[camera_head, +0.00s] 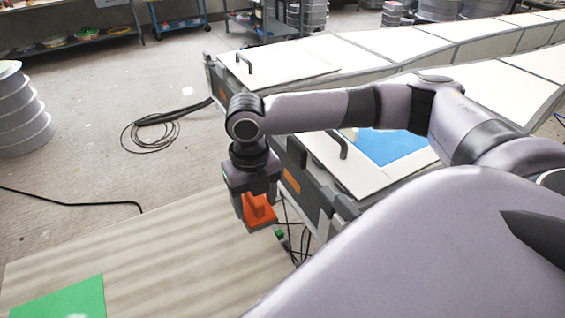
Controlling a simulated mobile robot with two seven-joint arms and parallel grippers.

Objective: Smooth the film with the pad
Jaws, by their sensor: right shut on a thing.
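My right gripper (257,200) is at the picture's centre left, pointing down. It is shut on an orange pad (260,217), whose upper part the fingers partly hide. The pad appears held above the right edge of the striped pale table; I cannot tell whether it touches anything. A blue sheet (392,146) lies inside a white panel of the long mould (345,180), partly behind my right arm. A green sheet (62,300) lies on the table at the bottom left, cut off by the frame. I cannot tell which sheet is the film. My left gripper is not in view.
The pale table (160,255) is bare between the green sheet and the pad. Handles (338,145) stick up from the mould's white panels. Dark cables (155,130) lie coiled on the floor.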

